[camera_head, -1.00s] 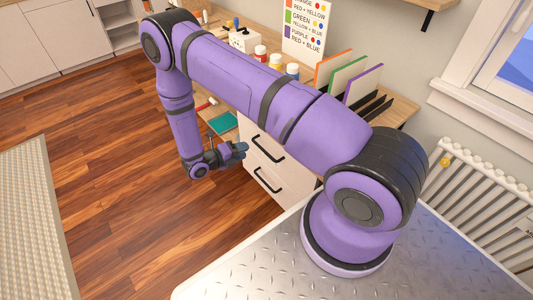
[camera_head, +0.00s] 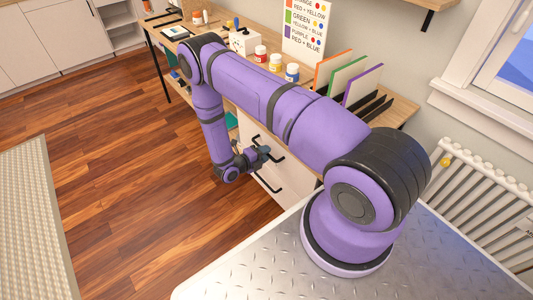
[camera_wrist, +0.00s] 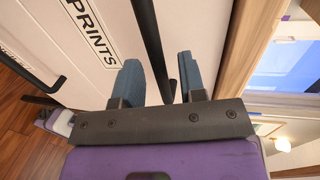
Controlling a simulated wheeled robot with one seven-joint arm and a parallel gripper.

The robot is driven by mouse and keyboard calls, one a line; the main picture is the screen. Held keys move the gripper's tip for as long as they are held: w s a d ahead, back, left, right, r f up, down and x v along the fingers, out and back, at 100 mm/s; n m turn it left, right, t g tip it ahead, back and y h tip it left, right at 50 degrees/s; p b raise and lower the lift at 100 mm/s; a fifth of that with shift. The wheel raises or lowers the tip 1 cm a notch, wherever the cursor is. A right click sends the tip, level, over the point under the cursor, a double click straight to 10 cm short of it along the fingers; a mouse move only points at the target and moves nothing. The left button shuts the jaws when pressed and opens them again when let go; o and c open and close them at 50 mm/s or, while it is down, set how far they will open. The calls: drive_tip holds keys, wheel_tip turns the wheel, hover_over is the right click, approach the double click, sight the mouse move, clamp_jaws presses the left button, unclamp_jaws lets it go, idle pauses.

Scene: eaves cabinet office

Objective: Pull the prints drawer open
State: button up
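The prints drawer (camera_head: 291,165) is the upper white drawer under the desk. Its "PRINTS" label (camera_wrist: 92,32) shows in the wrist view. Its black bar handle (camera_wrist: 148,35) runs down between the two blue fingers of my gripper (camera_wrist: 160,70). The fingers are apart, one on each side of the bar, with a visible gap. In the head view my gripper (camera_head: 263,154) is at the upper handle and hides part of it. The drawer front looks flush; I cannot tell whether the fingers touch the handle.
A lower drawer with its own black handle (camera_head: 267,184) is just below. The desk top (camera_head: 398,113) holds paint jars (camera_head: 275,63) and upright coloured boards (camera_head: 363,84). A radiator (camera_head: 485,195) stands at the right. The wooden floor (camera_head: 120,190) in front is clear.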

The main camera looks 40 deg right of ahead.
drive_tip(key=shift+d+f, duration=0.15)
drive_tip(key=shift+d, duration=0.45)
clamp_jaws()
drive_tip(key=f+v, duration=0.3)
drive_tip(key=v, duration=1.5)
drive_tip(key=a+f+v, duration=0.1)
drive_tip(key=f+v, duration=0.3)
drive_tip(key=v, duration=1.4)
drive_tip(key=shift+a+f, duration=0.2)
drive_tip(key=shift+a, duration=0.15)
unclamp_jaws()
drive_tip(key=v, duration=1)
drive_tip(key=shift+a, duration=0.35)
